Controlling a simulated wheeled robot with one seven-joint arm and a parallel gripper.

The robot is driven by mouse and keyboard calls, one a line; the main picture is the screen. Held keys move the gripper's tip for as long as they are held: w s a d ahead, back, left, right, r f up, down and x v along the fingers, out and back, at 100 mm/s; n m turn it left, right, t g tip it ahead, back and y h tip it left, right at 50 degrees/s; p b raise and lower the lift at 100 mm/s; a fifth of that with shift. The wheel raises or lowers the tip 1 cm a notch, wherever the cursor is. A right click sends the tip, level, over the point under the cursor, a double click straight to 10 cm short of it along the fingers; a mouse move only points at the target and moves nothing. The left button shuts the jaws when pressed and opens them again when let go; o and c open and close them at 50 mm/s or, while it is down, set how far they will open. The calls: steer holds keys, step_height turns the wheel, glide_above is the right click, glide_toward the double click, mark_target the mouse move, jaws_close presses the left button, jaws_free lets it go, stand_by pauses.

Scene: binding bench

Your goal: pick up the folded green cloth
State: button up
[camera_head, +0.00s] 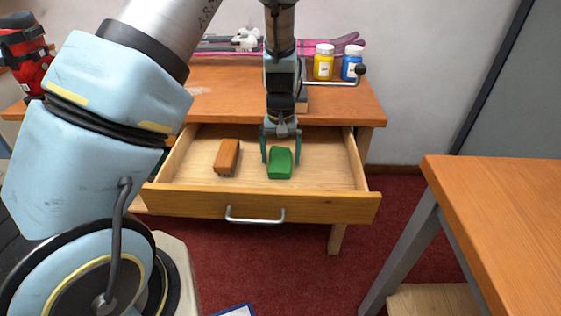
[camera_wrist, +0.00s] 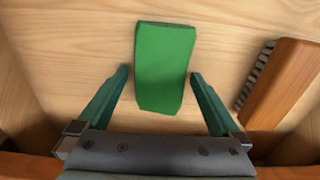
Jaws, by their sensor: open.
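The folded green cloth (camera_head: 280,164) lies flat in the open drawer, right of the drawer's middle in the head view. In the wrist view the green cloth (camera_wrist: 164,65) lies ahead of and partly between the fingertips. My gripper (camera_head: 281,158) points down into the drawer, its fingers spread to either side of the cloth's far end. In the wrist view my gripper (camera_wrist: 160,75) is open and empty, with a gap between each fingertip and the cloth. The fingers' height above the drawer floor is hard to tell.
A wooden brush (camera_head: 228,157) lies left of the cloth in the drawer; the wrist view shows its dark bristles (camera_wrist: 257,75). The drawer front (camera_head: 205,203) and side walls stand around them. Yellow and blue jars (camera_head: 323,66) stand on the bench. Another table (camera_head: 510,195) is at right.

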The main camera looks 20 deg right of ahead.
mark_target(281, 158)
steer(key=shift+c, duration=0.2)
steer(key=c, duration=1.1)
step_height(281, 158, up, 18)
steer(key=shift+b, duration=0.3)
